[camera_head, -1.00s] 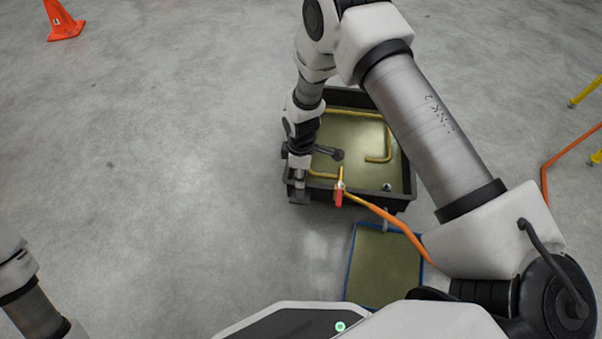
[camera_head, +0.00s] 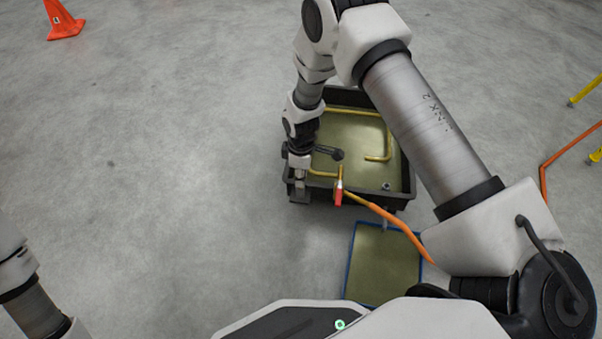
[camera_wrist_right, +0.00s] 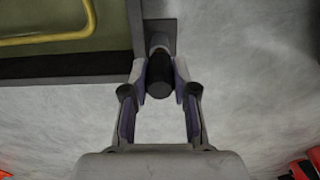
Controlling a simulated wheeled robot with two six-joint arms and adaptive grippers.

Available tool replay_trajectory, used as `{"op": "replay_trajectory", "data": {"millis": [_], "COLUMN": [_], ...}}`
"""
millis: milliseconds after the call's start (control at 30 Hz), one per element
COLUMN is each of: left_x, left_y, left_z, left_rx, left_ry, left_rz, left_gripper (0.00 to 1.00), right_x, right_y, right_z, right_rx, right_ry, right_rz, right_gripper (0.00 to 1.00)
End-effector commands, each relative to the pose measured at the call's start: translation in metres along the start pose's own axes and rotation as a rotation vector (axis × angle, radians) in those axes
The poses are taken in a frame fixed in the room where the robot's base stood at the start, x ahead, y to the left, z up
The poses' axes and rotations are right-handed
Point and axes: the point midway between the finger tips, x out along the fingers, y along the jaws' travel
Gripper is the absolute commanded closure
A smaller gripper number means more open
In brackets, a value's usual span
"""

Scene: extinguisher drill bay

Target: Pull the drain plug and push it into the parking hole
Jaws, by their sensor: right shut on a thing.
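My right gripper (camera_head: 299,190) is at the near left corner of the black-walled tray (camera_head: 350,203). The right wrist view shows its two fingers (camera_wrist_right: 160,88) shut around a dark cylindrical plug (camera_wrist_right: 160,76). The plug's far end has a paler collar and lines up with a grey plate (camera_wrist_right: 167,27) beside the tray wall. I cannot tell whether the plug sits in a hole there; no open hole is visible. In the head view the gripper and wrist hide the plug. My left gripper is out of view; only part of that arm shows at the lower left.
A yellow pipe (camera_head: 387,140) runs inside the tray. A red-handled valve (camera_head: 338,194) and orange hose (camera_head: 385,215) are at its near side. A small round fitting (camera_head: 386,186) is inside near the right corner. A blue-edged tray (camera_head: 384,270) lies in front.

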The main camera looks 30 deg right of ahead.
Motion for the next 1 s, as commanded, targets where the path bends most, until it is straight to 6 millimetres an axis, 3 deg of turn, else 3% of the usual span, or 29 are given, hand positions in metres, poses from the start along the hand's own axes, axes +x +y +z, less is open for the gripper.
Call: {"op": "replay_trajectory", "data": {"millis": [1000], "left_x": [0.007], "left_y": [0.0], "left_z": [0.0], "left_rx": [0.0], "left_ry": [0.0], "left_rz": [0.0], "left_gripper": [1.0], "right_x": [0.015], "right_y": [0.001], "right_z": [0.0], "right_rx": [0.0], "right_ry": [0.001], "right_rz": [0.001], "right_gripper": [1.0]}}
